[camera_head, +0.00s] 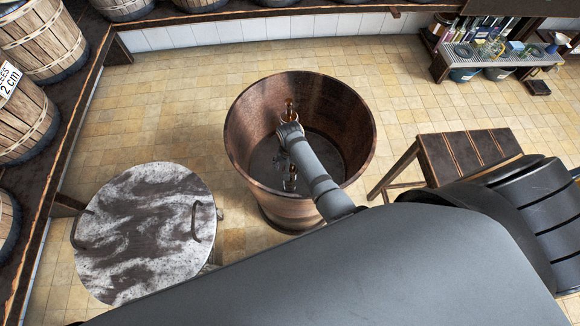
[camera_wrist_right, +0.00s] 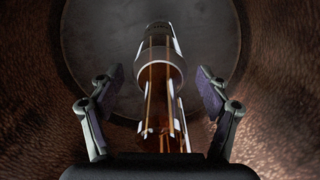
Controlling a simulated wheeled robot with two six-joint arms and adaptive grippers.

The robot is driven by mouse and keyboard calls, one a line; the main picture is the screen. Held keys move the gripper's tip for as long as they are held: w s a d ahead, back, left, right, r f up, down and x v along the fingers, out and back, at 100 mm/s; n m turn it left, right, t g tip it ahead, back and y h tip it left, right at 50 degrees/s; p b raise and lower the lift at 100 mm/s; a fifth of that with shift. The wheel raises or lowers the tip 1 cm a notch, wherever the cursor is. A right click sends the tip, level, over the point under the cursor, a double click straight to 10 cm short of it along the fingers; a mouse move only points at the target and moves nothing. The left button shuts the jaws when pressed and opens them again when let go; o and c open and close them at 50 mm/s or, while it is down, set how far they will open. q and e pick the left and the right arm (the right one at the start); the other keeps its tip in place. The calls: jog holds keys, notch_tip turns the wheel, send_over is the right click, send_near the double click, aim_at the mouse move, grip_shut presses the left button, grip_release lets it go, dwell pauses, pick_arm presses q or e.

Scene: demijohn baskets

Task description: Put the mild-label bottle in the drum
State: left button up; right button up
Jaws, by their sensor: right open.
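The drum (camera_head: 247,135) is a wide, open, brown copper-like tub in the middle of the head view. My right arm reaches over its rim into it. In the right wrist view, an amber bottle (camera_wrist_right: 158,100) with a grey band and pale label strips lies between the two fingers of my right gripper (camera_wrist_right: 160,92). The fingers are spread, with a gap on each side of the bottle. The drum's grey round bottom (camera_wrist_right: 90,35) shows behind it. A small amber piece (camera_head: 289,105) shows at the arm's far end. The label cannot be read. My left gripper is out of view.
A round mottled metal lid-like top (camera_head: 145,230) with handles stands left of the drum. A dark wooden stool (camera_head: 465,155) stands at the right. A low rack with bottles (camera_head: 490,55) is at the back right.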

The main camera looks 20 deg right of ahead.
notch_tip(320, 180, up, 12)
jog(key=p, duration=0.2)
jog(key=shift+r+p, duration=0.15)
jog(key=shift+p, duration=0.15)
jog(key=shift+r, duration=0.1)
